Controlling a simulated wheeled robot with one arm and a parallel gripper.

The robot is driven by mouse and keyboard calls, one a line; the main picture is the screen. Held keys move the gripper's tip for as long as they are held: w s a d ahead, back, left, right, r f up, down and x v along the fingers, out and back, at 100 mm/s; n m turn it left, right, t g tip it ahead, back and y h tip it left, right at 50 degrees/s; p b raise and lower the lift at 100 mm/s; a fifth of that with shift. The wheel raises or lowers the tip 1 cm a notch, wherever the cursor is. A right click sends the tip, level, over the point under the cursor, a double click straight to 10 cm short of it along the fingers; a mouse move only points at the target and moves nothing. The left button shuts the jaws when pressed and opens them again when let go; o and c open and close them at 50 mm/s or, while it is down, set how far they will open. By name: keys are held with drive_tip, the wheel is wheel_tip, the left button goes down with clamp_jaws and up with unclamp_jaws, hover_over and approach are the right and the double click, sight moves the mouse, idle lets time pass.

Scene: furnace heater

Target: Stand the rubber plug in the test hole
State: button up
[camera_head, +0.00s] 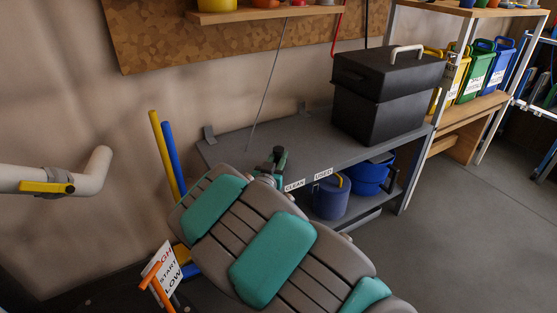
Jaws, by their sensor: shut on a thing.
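My gripper (273,168) is small and partly hidden behind my own grey and teal arm, over the front part of the grey bench (225,148), left of the CLEAN label (294,186). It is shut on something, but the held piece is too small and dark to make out. I cannot pick out the rubber plug for certain. I cannot make out the test hole either; my arm covers part of the bench front.
A black case (388,100) stands on the bench's right end. Blue containers (331,197) sit on the shelf below. Yellow and blue pipes (167,155) rise left of the bench. A white pipe with a yellow handle (47,187) juts in at left. The bench top's middle is clear.

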clamp_jaws()
idle(0.4)
